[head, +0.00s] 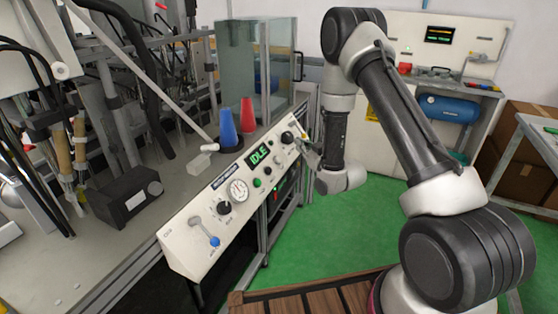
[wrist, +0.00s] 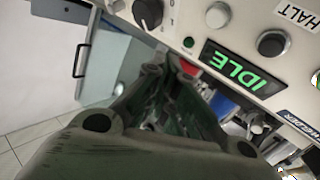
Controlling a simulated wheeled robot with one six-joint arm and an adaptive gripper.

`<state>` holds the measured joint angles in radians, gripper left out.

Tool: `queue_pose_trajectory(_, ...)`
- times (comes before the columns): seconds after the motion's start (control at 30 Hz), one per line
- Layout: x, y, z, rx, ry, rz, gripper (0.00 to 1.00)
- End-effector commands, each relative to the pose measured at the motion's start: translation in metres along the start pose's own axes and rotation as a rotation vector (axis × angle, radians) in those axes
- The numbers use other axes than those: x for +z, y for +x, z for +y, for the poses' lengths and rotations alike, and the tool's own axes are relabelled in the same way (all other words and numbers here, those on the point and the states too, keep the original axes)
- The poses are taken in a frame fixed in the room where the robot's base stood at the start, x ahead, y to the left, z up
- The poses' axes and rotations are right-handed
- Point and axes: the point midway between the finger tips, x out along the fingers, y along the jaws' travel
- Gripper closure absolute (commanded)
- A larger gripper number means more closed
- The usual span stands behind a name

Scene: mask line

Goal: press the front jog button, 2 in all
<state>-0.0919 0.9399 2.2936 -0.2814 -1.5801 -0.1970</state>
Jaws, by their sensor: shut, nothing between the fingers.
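The slanted white control panel (head: 190,250) carries a lit green IDLE display (head: 258,154). A pale button (head: 278,160), a dark button (head: 268,171) and a green button (head: 257,183) sit in a row below it. I cannot read which one is the front jog button. My gripper (head: 305,150) is shut and empty at the panel's far right end, near the black knob (head: 287,138). In the wrist view the gripper's fingers (wrist: 172,75) point towards the panel's edge, beside the display (wrist: 238,68). The pale button (wrist: 218,14) and dark button (wrist: 272,43), near a HALT label, look uncovered there.
A blue cone (head: 228,128) and a red cone (head: 247,113) stand behind the panel. A glass enclosure (head: 256,60) rises farther back.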

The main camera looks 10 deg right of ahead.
Motion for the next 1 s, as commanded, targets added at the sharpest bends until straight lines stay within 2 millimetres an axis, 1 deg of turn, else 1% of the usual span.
queue_pose_trajectory(0.3,0.023,0.03,-0.023,-0.003,0.001,-0.001,1.0)
queue_pose_trajectory(0.5,0.034,0.046,-0.035,-0.001,0.0,-0.001,1.0)
queue_pose_trajectory(0.73,0.04,0.055,-0.04,0.0,0.0,-0.001,1.0)
queue_pose_trajectory(1.0,0.04,0.055,-0.041,0.0,0.0,-0.001,1.0)
